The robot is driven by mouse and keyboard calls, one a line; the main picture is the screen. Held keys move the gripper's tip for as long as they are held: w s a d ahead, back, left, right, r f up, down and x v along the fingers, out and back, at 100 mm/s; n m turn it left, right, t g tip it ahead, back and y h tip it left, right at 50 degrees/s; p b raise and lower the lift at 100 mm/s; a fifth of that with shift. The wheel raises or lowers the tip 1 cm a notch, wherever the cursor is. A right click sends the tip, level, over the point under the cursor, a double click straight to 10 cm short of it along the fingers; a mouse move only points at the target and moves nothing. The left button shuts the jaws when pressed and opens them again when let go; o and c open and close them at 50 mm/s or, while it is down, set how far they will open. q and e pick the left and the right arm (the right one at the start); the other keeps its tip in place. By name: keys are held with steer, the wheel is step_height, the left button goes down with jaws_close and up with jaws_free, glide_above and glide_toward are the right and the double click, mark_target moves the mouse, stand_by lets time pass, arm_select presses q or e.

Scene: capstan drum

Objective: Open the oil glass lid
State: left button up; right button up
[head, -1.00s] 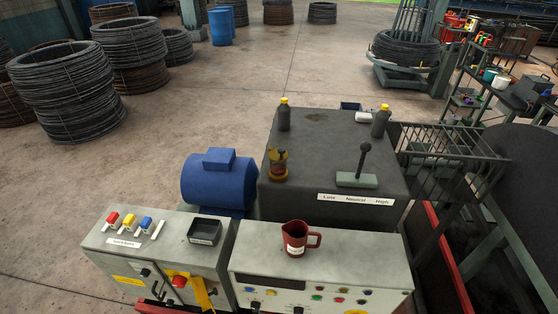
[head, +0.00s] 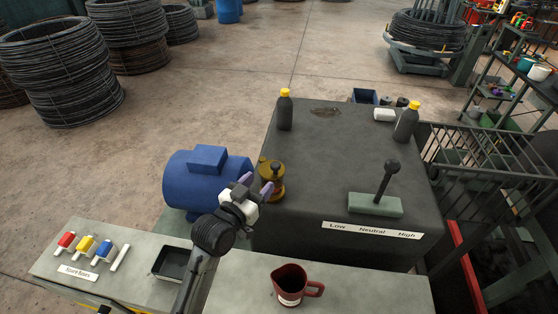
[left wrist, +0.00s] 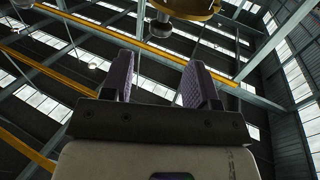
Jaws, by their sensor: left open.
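The oil glass (head: 271,184) is a small amber and brass cylinder with a dark cap on top, on the left side of the dark machine top. Its lid (head: 276,168) appears to be in place. My left gripper (head: 257,190) is open and empty, just left of and in front of the oil glass. In the left wrist view the two purple fingers of my left gripper (left wrist: 160,78) stand apart, and a brass round part (left wrist: 185,8) with a dark knob below it shows at the top edge. I cannot tell whether a finger touches the glass. My right gripper is out of view.
A lever on a green base (head: 375,204) stands on the right of the machine top (head: 310,180). Two yellow-capped bottles (head: 285,110) stand at its back corners. A red jug (head: 290,284) sits on the front panel. A blue motor (head: 195,182) is left of the glass.

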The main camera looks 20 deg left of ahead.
arm_select(q)
steer(key=p+x, duration=0.1)
steer(key=x, duration=0.9)
steer(key=shift+w+p, duration=0.1)
steer(key=shift+p, duration=0.3)
steer(key=shift+c, duration=0.3)
jaws_close()
